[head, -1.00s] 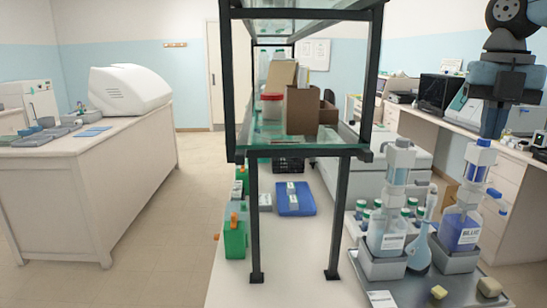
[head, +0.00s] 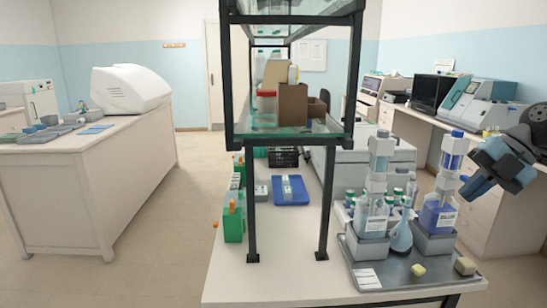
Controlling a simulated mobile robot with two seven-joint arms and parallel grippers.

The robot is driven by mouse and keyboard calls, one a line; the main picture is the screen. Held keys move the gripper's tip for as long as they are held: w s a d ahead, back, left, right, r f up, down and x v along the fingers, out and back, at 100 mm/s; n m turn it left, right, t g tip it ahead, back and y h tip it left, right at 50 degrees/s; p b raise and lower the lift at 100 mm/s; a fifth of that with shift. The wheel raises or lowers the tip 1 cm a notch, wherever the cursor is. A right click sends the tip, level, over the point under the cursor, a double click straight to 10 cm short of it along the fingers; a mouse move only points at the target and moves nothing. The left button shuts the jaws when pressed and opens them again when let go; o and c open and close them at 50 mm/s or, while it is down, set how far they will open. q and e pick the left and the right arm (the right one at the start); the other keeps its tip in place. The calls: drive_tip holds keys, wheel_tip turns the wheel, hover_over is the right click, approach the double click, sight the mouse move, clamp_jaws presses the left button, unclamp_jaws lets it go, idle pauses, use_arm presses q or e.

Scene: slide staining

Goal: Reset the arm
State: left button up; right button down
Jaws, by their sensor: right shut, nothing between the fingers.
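My right gripper (head: 474,192) is at the right of the head view, beside the bottle with blue liquid (head: 437,216) and its tall dispenser top. Its fingers point down and left, they are shut, and nothing shows between them. It appears apart from the bottle, though the exact gap is hard to judge. A second dispenser bottle with pale liquid (head: 371,218) stands to the left of the blue one. Both bottles are upright in grey holders on a grey tray (head: 395,273). My left gripper is not in view.
A black-framed shelf (head: 329,190) with glass levels stands on the white bench, left of the tray. A round flask (head: 401,238) and several small capped bottles stand by the dispensers. Floor between benches is clear.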

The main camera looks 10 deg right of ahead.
drive_tip(key=s+a+f+m+t, duration=0.2)
drive_tip(key=f+m+t, duration=0.5)
drive_tip(key=f, duration=1)
drive_tip(key=s+a+f+m+t, duration=0.25)
drive_tip(key=f+m+t, duration=0.4)
drive_tip(key=f, duration=1.05)
drive_tip(key=s+a+f+m+g+h, duration=0.25)
drive_tip(key=s+a+f+m, duration=0.45)
drive_tip(key=a, duration=0.4)
drive_tip(key=s+a+f+m+g+h, duration=0.25)
drive_tip(key=s+a+f+m, duration=0.3)
drive_tip(key=a+f, duration=0.35)
use_arm(q)
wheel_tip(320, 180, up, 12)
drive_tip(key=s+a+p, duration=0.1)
drive_tip(key=p, duration=1.6)
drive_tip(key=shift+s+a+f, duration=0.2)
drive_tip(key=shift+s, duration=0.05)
use_arm(e)
wheel_tip(320, 180, up, 15)
drive_tip(key=s+n, duration=0.1)
drive_tip(key=shift+d+y, duration=0.15)
drive_tip(key=shift+y, duration=0.25)
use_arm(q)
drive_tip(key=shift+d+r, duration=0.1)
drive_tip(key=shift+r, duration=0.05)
use_arm(e)
drive_tip(key=shift+t, duration=0.25)
